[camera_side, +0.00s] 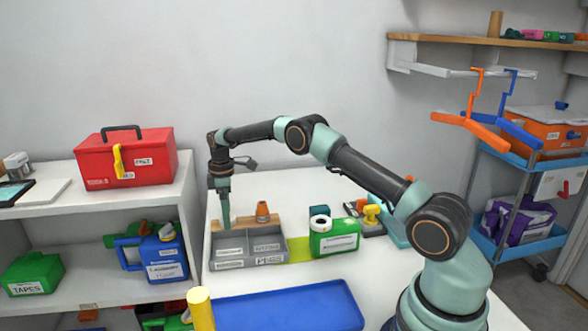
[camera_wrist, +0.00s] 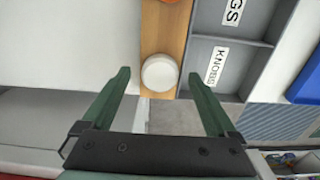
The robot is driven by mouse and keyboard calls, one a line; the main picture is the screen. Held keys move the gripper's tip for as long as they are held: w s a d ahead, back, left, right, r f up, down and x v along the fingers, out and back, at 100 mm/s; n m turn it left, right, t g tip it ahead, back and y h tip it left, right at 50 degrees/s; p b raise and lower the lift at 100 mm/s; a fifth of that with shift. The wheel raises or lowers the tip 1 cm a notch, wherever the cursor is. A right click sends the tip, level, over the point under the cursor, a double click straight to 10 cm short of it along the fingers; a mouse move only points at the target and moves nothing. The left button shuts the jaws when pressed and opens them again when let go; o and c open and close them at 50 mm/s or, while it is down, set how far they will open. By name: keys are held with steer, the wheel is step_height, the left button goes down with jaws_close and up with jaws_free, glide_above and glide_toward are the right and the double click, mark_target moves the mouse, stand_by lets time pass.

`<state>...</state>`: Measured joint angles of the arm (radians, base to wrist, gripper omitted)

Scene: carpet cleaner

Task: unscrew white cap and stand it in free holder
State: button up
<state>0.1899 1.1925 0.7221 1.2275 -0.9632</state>
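The white cap (camera_wrist: 160,72) stands on a wooden strip (camera_wrist: 164,30) in the wrist view, its round top facing the camera. My gripper (camera_wrist: 160,76) is open, with one green finger on each side of the cap and gaps between. In the side view my gripper (camera_side: 224,224) points down over the left end of the wooden strip (camera_side: 245,217); I cannot make out the cap there. A green container (camera_side: 335,238) stands to the right, with a white ring around a dark opening (camera_side: 320,222) on top. An orange cone (camera_side: 262,211) stands further along the strip.
A grey divided tray (camera_side: 248,251) with labels sits in front of the strip. A blue tray (camera_side: 290,308) lies nearer the camera. A yellow post (camera_side: 200,308) rises at the front left. A yellow-topped item (camera_side: 372,215) stands right of the green container.

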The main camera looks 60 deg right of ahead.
step_height(320, 180, up, 12)
stand_by(0.7)
steer(key=shift+r, duration=0.1)
stand_by(0.4)
steer(key=s+a+r+m+t, duration=0.2)
steer(key=s+a+r, duration=0.1)
steer(key=s+r, duration=0.35)
steer(key=s+a+r+m+t, duration=0.1)
steer(key=s+a+r+m, duration=0.1)
steer(key=s+a+r, duration=0.4)
steer(key=s+a+f+m+t, duration=0.1)
steer(key=s+f+m, duration=0.1)
steer(key=s, duration=0.6)
steer(key=s+a+f+m+t, duration=0.1)
steer(key=s+f+m, duration=0.1)
steer(key=s, duration=0.6)
steer(key=shift+m+t, duration=0.3)
steer(key=shift+m, duration=0.1)
